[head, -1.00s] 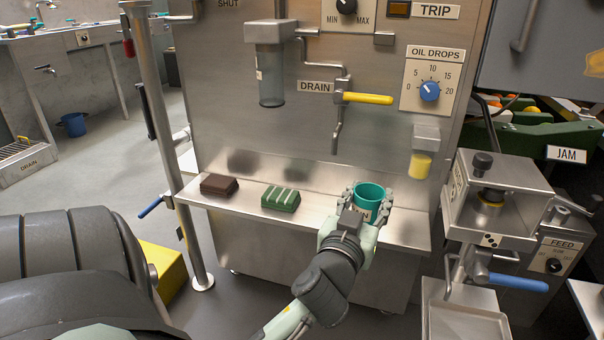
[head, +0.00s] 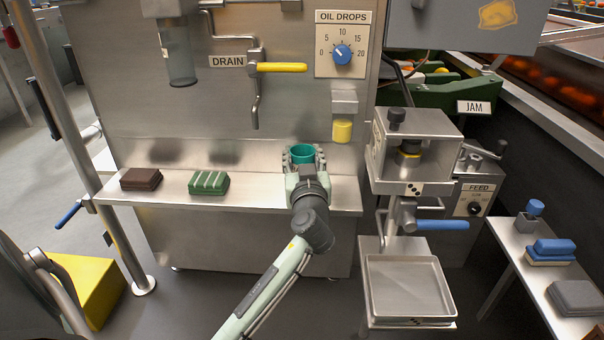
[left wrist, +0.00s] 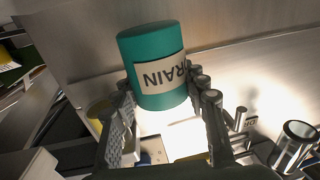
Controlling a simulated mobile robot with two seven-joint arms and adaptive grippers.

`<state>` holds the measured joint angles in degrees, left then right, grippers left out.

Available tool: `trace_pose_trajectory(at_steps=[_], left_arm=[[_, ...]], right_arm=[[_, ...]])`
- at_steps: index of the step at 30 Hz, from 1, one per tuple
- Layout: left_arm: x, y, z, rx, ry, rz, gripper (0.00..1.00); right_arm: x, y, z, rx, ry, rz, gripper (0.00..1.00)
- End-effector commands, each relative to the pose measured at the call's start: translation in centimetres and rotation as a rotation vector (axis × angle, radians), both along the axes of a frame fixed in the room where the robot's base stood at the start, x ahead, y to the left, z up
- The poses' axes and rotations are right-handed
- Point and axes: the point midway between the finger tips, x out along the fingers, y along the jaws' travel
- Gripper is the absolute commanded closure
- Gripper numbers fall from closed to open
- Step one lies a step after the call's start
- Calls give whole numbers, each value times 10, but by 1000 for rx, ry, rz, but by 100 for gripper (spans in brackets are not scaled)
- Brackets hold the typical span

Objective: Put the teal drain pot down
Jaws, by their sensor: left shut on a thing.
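The teal drain pot (head: 304,153) is at the right part of the steel shelf (head: 265,192), seen against the machine's front panel. My left gripper (head: 302,159) is shut on it, with fingers on both sides. In the left wrist view the pot (left wrist: 157,55) shows large between the fingers (left wrist: 168,96), its white DRAIN label upside down. The arm and gripper hide the pot's lower part in the head view, so I cannot tell whether it touches the shelf. My right gripper is not in view.
A brown block (head: 141,179) and a green ridged block (head: 209,183) lie on the shelf to the left. The yellow drain handle (head: 281,67) and its spout are above left; a yellow cup (head: 342,131) hangs to the right. Shelf between green block and gripper is clear.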

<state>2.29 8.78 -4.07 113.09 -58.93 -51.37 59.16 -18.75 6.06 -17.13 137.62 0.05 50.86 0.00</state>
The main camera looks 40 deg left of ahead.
Motion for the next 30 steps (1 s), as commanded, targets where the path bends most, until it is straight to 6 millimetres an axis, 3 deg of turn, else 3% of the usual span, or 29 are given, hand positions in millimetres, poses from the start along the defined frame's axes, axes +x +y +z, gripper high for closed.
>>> trace_pose_trajectory(at_steps=[8,21,22,26,30], left_arm=[[1,0,-38,2,4,0,85],[0,-1,-46,-1,0,-1,85],[0,0,-43,-1,0,-1,53],[0,0,-43,-1,2,-1,37],[0,-1,-43,-1,1,-1,36]], right_arm=[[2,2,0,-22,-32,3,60],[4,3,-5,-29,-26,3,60],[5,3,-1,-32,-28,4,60],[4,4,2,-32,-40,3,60],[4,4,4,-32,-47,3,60]])
